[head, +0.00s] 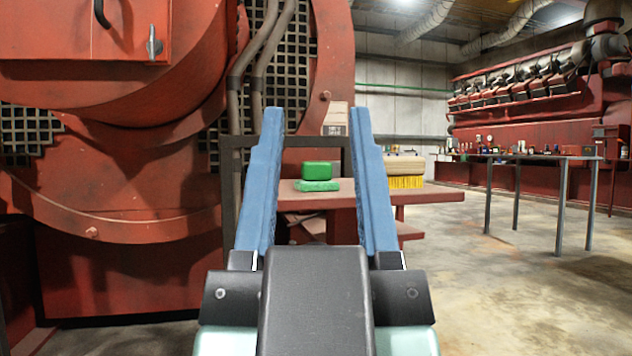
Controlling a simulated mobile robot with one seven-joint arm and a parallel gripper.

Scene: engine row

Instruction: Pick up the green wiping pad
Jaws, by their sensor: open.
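A flat, bright green pad (317,185) with a rough surface lies on a reddish bench (333,201) straight ahead in the head view. A smoother, darker green block (317,171) shows right above it; I cannot tell whether it rests on the pad or stands behind it. My gripper (317,115) is open, with its two blue fingers spread wide and nothing between them. In the picture, the pad and the block show between the fingers, farther off, and the gripper appears apart from them.
A brush (405,171) with yellow bristles stands on the bench to the right. A big red engine (130,185) fills the left. A dark metal frame (232,180) shows around the bench. A grey-legged table (535,158) with small items stands at right. Concrete floor (490,290) is clear at right.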

